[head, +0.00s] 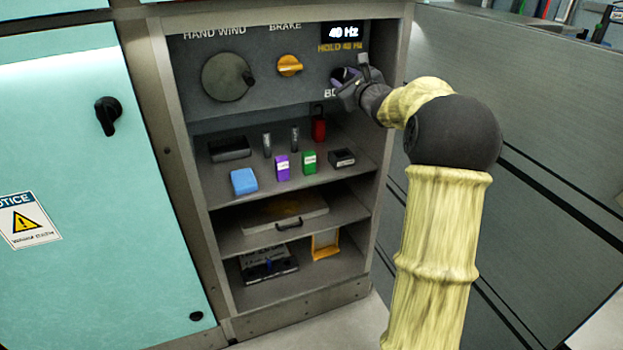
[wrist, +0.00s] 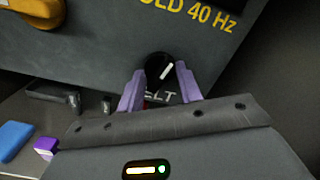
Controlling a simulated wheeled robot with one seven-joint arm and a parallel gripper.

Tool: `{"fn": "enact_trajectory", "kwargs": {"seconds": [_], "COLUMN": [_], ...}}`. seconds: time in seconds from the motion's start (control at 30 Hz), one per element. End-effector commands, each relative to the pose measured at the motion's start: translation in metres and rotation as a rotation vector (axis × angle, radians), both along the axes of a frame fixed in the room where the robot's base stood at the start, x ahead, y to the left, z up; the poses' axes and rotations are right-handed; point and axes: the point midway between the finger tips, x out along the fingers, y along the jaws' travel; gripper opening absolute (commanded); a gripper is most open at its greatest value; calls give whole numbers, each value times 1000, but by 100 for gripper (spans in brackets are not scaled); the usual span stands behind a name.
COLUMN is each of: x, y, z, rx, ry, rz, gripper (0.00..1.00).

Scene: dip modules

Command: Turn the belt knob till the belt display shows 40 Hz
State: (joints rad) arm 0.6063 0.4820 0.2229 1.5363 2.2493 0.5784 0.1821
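The belt display (head: 343,32) at the top right of the panel reads 40 Hz, with yellow "HOLD 40 Hz" lettering under it. In the head view my gripper (head: 345,78) hides the knob and part of the belt lettering.
A grey hand wheel (head: 227,77) and an orange brake knob (head: 290,66) sit left on the panel. Shelves below hold a blue block (head: 243,181), a red padlock (head: 319,126) and other small items. The cabinet's right side wall (head: 397,85) stands close to my gripper.

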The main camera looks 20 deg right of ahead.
Motion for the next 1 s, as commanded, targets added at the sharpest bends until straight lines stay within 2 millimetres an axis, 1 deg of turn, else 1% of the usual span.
{"fn": "enact_trajectory", "kwargs": {"seconds": [0.3,1.0], "x": [0,0], "y": [0,0], "z": [1,2], "rx": [-262,-772], "ry": [-9,-25], "rz": [0,1], "gripper": [35,35]}}
